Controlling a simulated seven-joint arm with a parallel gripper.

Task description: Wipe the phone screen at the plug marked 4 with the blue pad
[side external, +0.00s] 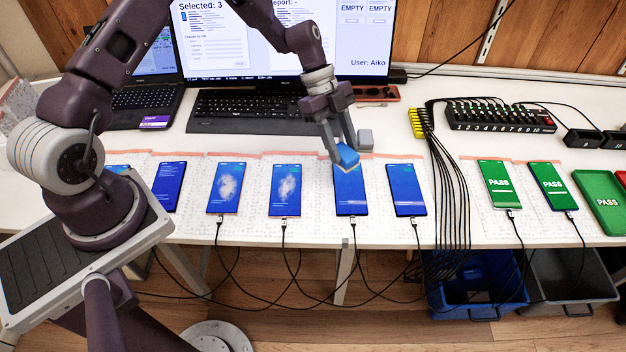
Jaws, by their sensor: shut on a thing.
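My gripper (344,147) is shut on the blue pad (347,158). The pad is at the upper part of a blue-screened phone (351,196) that lies flat with a cable at its lower end. The pad seems to touch the screen, but I cannot be sure. The pad and fingers hide the top of that screen; the part below shows no white smudge. Two phones to its left, one nearer (286,190) and one farther (229,188), have whitish smudges on their screens. A phone to the right (407,190) looks plain blue. I cannot read any plug numbers beside these phones.
A small grey block (365,139) stands just behind the pad. A numbered black hub (500,117) and two green PASS phones (496,184) (552,185) are at right. A cable bundle (447,180) hangs over the front edge. A keyboard (250,108) and monitor stand behind.

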